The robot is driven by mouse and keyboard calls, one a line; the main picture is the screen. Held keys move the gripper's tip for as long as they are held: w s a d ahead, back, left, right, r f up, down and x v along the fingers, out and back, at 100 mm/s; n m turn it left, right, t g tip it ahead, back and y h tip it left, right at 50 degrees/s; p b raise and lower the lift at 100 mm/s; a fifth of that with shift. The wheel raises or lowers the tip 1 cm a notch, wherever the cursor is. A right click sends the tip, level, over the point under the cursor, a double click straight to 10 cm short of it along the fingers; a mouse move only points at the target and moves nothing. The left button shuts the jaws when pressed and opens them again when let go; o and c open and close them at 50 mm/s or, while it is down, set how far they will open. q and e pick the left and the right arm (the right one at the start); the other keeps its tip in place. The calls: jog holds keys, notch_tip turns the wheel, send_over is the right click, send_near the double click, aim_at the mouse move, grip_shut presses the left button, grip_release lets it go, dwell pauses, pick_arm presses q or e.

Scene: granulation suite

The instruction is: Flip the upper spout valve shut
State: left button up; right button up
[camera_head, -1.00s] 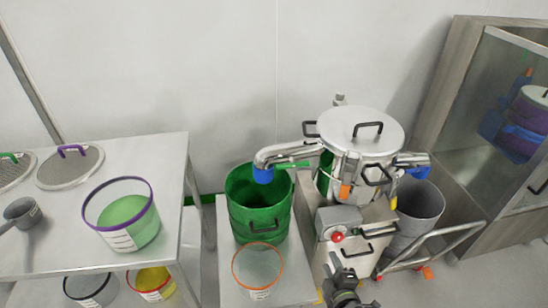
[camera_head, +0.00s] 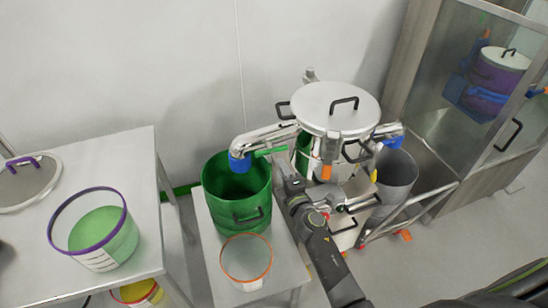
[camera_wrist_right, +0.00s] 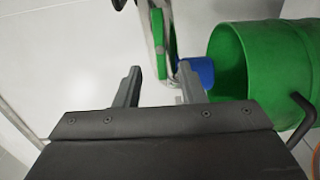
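The sifter-like steel machine (camera_head: 340,108) has a lidded drum with a steel spout (camera_head: 262,138) on its left side, ending in a blue outlet (camera_head: 240,163). A green valve lever (camera_head: 270,151) lies along this spout, pointing roughly sideways. My right gripper (camera_head: 282,168) is just below and right of the lever, apart from it as far as I can tell. In the right wrist view the open, empty fingers (camera_wrist_right: 158,78) point toward the green lever (camera_wrist_right: 158,45) and the blue outlet (camera_wrist_right: 197,72). My left gripper is not in view.
A green drum (camera_head: 237,212) stands under the outlet on a low bench (camera_head: 206,250), with an orange-rimmed tub (camera_head: 246,260) in front. A grey bin (camera_head: 398,172) stands right of the machine. A table (camera_head: 140,165) with a purple-rimmed tub (camera_head: 93,230) is left.

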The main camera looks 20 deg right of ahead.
aim_at(272, 153)
jog(key=w+b, duration=0.1)
jog(key=w, duration=0.4)
jog(key=shift+w+f, duration=0.1)
jog(key=shift+w, duration=0.3)
jog(key=shift+w+a+b, duration=0.1)
jog(key=shift+w+b, duration=0.3)
jog(key=shift+w, duration=0.3)
grip_shut()
